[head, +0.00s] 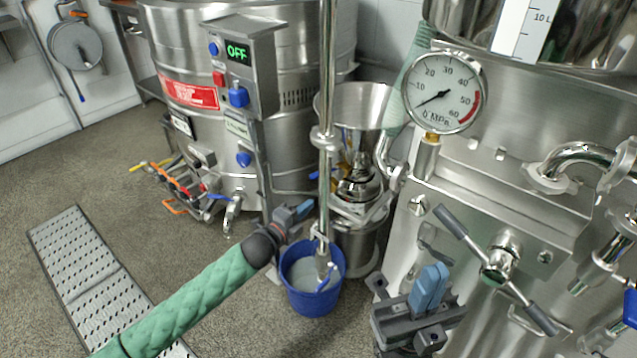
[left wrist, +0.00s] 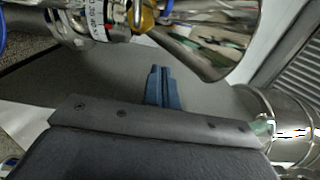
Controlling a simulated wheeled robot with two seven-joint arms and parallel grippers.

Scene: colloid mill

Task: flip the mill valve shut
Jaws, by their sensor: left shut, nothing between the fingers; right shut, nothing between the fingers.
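The colloid mill, with a steel funnel hopper (head: 358,104) on top, stands at the centre of the head view behind a vertical steel pipe (head: 327,90). A small metal outlet fitting (head: 324,262) hangs over the blue bucket; I cannot tell whether it is the mill valve or how its handle is set. My left gripper (head: 304,209) is shut and empty, left of the pipe and above the bucket. Its blue fingers (left wrist: 163,84) are together in the left wrist view, below a yellow part (left wrist: 146,14) and a shiny cone. My right gripper (head: 436,272) is shut and empty before the steel panel.
The blue bucket (head: 312,292) holds grey material on the floor. A steel tank with an OFF display (head: 238,52) stands left. A pressure gauge (head: 446,92) and a crossbar handle (head: 497,268) are on the right machine. A perforated metal step (head: 85,265) lies on the left floor.

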